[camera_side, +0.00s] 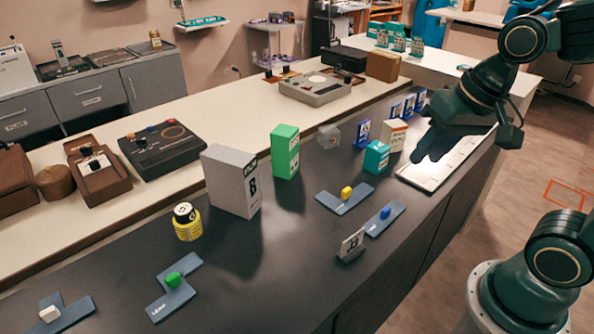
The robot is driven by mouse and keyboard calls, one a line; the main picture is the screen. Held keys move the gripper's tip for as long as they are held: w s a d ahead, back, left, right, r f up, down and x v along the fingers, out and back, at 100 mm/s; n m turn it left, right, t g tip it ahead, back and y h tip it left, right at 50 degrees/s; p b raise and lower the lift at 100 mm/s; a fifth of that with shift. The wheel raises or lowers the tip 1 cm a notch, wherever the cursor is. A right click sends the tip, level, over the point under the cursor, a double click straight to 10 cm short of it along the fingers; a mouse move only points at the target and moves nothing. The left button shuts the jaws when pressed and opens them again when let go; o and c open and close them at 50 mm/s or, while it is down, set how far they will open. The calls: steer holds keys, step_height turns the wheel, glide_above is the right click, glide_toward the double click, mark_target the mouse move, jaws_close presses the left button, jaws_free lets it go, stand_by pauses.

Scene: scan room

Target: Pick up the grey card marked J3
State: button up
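A small grey card (346,249) stands upright near the front edge of the dark counter. It bears a dark mark that could be J3, but it is too small to read surely. A larger grey box (228,184) with a dark mark stands further back and left. My gripper (420,157) hangs over the counter's right part, above and right of the card and well apart from it, near a white tray (433,181). Its dark fingers blend together, so I cannot tell whether they are open. I see nothing held in it.
Blue-grey angled plates with a yellow (346,193), a blue (385,213) and a green piece (173,280) lie around the card. A green box (285,153), teal box (376,157) and yellow jar (187,222) stand behind. Bare counter (285,285) lies left of the card.

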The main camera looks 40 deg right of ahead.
steer(key=w+f+m+g+y, duration=0.1)
steer(key=w+f+m+g, duration=0.1)
steer(key=w+f+m, duration=0.35)
steer(key=m+g+y, duration=0.2)
steer(key=m, duration=0.7)
glide_toward(355, 235)
steer(key=shift+w+d+r+n, duration=0.15)
steer(key=shift+w+r+n, duration=0.15)
steer(key=shift+r, duration=0.55)
steer(key=shift+f, duration=0.15)
steer(key=shift+x, duration=4.2)
steer(key=shift+s+x, duration=0.15)
steer(key=shift+x, duration=0.75)
steer(key=shift+s+x, duration=0.1)
steer(key=shift+x, duration=0.8)
steer(key=shift+w+f, duration=0.1)
steer(key=shift+f, duration=0.65)
